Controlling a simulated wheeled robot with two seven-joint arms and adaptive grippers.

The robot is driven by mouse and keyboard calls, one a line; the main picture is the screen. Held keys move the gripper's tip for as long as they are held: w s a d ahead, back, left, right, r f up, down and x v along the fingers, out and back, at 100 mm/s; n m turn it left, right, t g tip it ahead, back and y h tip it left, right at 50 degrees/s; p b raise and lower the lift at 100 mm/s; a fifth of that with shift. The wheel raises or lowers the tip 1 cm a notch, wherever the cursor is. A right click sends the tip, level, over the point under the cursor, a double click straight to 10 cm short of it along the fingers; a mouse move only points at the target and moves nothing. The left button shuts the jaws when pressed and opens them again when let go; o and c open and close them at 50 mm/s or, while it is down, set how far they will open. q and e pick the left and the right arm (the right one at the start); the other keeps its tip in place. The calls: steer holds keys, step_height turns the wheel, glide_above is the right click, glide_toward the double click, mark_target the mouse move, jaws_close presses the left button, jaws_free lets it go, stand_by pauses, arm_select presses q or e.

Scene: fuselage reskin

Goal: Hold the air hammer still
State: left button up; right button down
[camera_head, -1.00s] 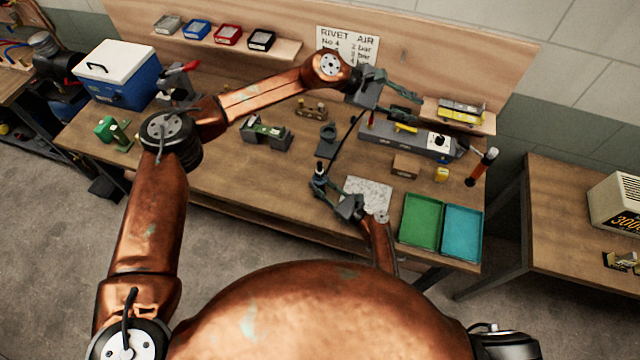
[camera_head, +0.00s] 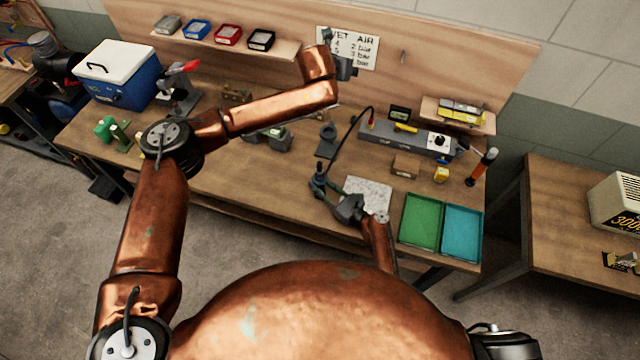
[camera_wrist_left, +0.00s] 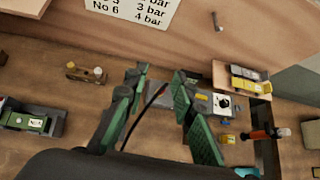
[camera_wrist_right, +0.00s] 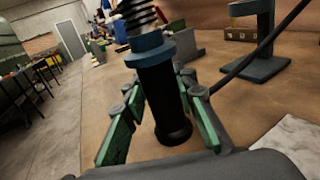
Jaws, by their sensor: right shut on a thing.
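The air hammer (camera_head: 318,182) stands about upright over the bench, left of a pale speckled plate, with a dark hose running up from it. In the right wrist view it shows as a black cylinder (camera_wrist_right: 160,95) with a blue-grey collar and a dark ribbed part above. My right gripper (camera_head: 330,198) is shut on its body, a green-padded finger on each side. My left gripper (camera_wrist_left: 158,78) is open and empty, raised in front of the back board; in the head view only part of it shows, beside the pressure sign.
A grey unit (camera_head: 410,138) with a knob sits behind, where the hose leads. Green (camera_head: 421,222) and teal (camera_head: 462,232) trays lie at the right front. A black stand (camera_head: 327,140) is behind the hammer. A small shelf (camera_head: 483,122) holds yellow-marked items.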

arm_select(q)
steer(key=s+a+f+n+g+y, duration=0.15)
steer(key=s+a+f+g, duration=0.25)
steer(key=s+f, duration=0.45)
steer(key=m+g+y, duration=0.1)
steer(key=g+y, duration=0.2)
steer(key=g, duration=0.2)
glide_above(320, 163)
step_height(320, 163, down, 5)
steer(key=shift+f, duration=4.4)
steer(key=shift+c, duration=0.7)
jaws_close()
